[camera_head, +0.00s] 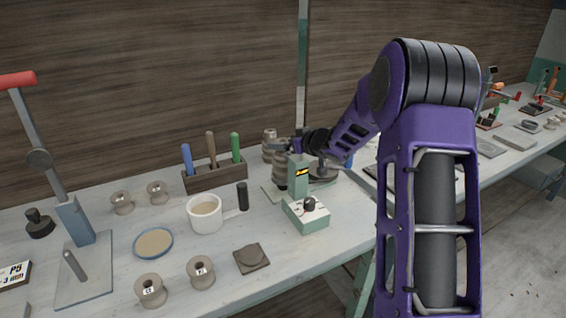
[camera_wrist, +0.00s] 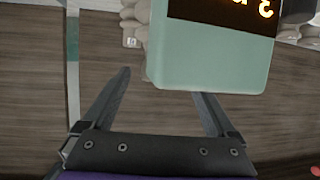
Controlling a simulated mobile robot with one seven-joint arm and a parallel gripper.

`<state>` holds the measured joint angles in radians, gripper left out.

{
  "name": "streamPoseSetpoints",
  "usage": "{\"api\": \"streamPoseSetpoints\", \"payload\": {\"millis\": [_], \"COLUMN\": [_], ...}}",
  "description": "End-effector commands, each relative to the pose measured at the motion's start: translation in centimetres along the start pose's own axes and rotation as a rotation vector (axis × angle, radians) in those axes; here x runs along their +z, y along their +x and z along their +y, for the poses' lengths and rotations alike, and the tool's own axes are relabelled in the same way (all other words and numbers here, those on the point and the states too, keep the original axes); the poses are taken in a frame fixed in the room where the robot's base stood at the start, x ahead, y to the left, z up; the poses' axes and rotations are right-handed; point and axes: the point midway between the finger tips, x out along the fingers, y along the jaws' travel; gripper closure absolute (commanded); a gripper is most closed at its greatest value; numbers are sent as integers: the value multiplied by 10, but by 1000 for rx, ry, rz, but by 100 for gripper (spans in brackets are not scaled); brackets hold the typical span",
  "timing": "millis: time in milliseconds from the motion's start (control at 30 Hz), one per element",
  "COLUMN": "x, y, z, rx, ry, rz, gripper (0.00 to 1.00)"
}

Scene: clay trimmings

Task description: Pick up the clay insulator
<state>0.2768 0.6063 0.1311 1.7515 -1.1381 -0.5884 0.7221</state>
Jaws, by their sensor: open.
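A ribbed grey-brown clay piece (camera_head: 270,145), which looks like an insulator, stands at the back of the bench beside the tool rack. Another ribbed clay piece (camera_head: 280,174) shows just left of the green instrument, partly hidden. Several spool-shaped clay pieces stand nearer, such as one at the front (camera_head: 151,291) and one at the left (camera_head: 122,203). My gripper (camera_head: 296,144) is above the back of the bench, behind the instrument's post. In the wrist view my gripper (camera_wrist: 161,84) is open, with nothing seen held; clay pieces (camera_wrist: 131,22) show at upper left.
The green instrument (camera_head: 305,214) with a lit display stands close to my gripper; its housing (camera_wrist: 210,65) blocks much of the wrist view. A tool rack (camera_head: 215,177), white cup (camera_head: 205,222), black cylinder (camera_head: 243,196) and lever press (camera_head: 75,220) stand left. The wooden wall is close behind.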

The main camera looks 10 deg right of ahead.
Motion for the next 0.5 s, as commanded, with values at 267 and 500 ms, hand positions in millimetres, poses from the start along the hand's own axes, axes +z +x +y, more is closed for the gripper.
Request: {"api": "streamPoseSetpoints", "payload": {"millis": [267,500], "x": [0,0], "y": [0,-1], "z": [0,0], "rx": [0,0], "ry": [0,0], "rz": [0,0], "gripper": [46,89]}}
